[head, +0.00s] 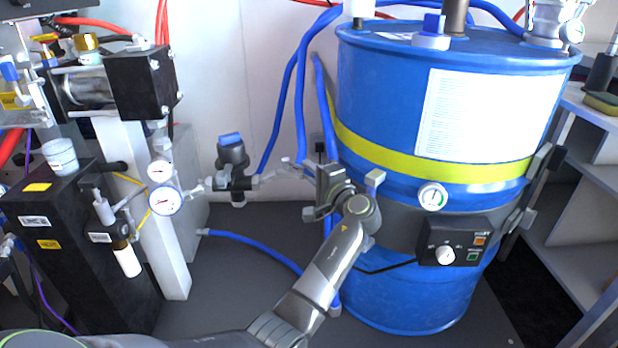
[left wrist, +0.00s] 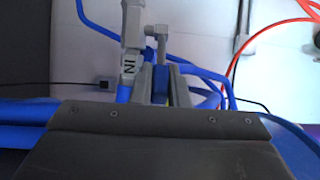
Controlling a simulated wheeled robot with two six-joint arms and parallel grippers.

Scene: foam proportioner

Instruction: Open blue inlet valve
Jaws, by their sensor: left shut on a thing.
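My left gripper (head: 314,172) is in front of the blue drum, at its left side. In the left wrist view the gripper (left wrist: 160,84) is shut on a narrow blue handle (left wrist: 159,80), one finger on each side. The handle belongs to a grey inlet valve (left wrist: 134,38) marked "IN", with a blue hose below it. In the head view the gripper hides most of the valve, and its handle angle cannot be told there. My right gripper is not in view.
The blue drum (head: 390,120) with a yellow band and a control box (head: 455,242) stands close on the right. Blue hoses (head: 300,95) run beside the gripper. A dark fitting with a blue cap (head: 230,138) and gauges (head: 165,201) are on the left.

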